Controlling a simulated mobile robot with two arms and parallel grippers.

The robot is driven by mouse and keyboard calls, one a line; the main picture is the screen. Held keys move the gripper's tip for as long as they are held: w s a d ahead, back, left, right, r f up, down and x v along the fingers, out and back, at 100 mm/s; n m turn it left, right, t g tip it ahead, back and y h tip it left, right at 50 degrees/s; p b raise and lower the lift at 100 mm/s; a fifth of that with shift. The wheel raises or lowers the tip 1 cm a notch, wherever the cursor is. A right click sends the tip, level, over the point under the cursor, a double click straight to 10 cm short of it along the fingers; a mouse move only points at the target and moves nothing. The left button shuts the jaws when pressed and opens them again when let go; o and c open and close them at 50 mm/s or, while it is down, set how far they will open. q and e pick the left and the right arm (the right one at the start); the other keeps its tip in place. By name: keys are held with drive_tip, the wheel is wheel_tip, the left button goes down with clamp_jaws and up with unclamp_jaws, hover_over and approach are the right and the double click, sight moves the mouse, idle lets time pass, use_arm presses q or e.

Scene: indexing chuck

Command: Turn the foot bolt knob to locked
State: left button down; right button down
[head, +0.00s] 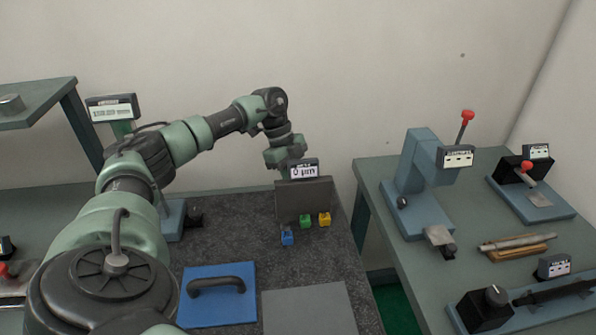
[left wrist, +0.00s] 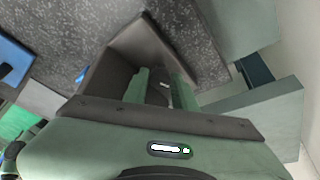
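My left gripper (head: 284,158) is above and behind the upright grey plate (head: 303,203), which carries a small display reading "0 µm" (head: 303,171). In the left wrist view, the two green fingers of the left gripper (left wrist: 160,90) stand apart, pointing down beside the plate (left wrist: 140,45). A dark rounded part with a pale mark (left wrist: 160,97) shows between the fingers; I cannot tell whether it is the foot bolt knob or whether they touch it. No knob is clearly identifiable near the plate in the head view. My right gripper is not in view.
Blue (head: 287,236), green (head: 305,221) and yellow (head: 324,219) small pieces lie before the plate on the dark granite surface. A blue block with a black handle (head: 216,290) sits nearer.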

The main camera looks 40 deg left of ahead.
use_arm(q)
drive_tip(key=shift+w+r+m+g+p, duration=0.15)
drive_tip(key=shift+r+m+g+p, duration=0.15)
drive_tip(key=shift+m+p, duration=0.4)
drive_tip(key=shift+w+f+m+g, duration=0.15)
drive_tip(key=shift+m+g, duration=0.1)
drive_tip(key=shift+m, duration=0.5)
drive_tip(key=shift+s+f+m+g, duration=0.1)
drive_tip(key=shift+m+g, duration=0.15)
drive_tip(key=shift+m, duration=0.5)
drive_tip(key=c, duration=1.4)
unclamp_jaws()
drive_tip(key=shift+r, duration=0.1)
drive_tip(key=b+v, duration=0.1)
drive_tip(key=v, duration=0.6)
drive_tip(key=shift+r, duration=0.3)
drive_tip(key=shift+w, duration=0.1)
